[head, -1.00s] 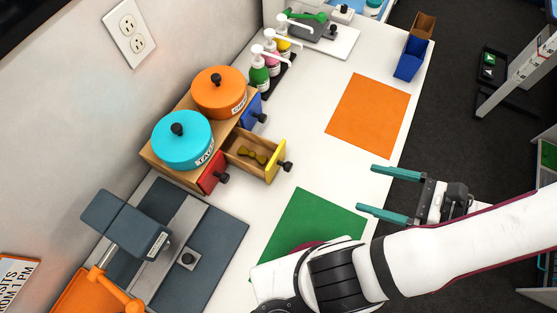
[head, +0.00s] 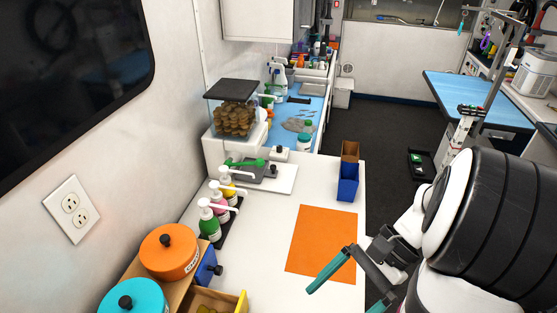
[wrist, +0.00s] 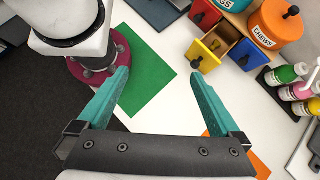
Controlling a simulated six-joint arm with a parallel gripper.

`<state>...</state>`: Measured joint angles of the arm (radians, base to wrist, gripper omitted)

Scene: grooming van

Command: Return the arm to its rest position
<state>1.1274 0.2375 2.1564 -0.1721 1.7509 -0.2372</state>
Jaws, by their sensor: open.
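My gripper (head: 346,296) shows at the lower right of the head view, in front of the table's right edge and the orange mat (head: 321,240). Its two teal fingers are apart with nothing between them. In the wrist view my gripper (wrist: 158,74) is also open and empty, with the green mat (wrist: 150,80) and white table top seen beyond the fingers. My arm is folded large at the right of the head view.
The small chest's yellow drawer (wrist: 245,53) stands open. Orange (head: 169,255) and turquoise (head: 130,299) lidded pots sit on top. Pump bottles (head: 211,220), a treat tank (head: 232,115) and a blue bin (head: 348,184) stand farther back. A blue-topped table (head: 477,98) is at right.

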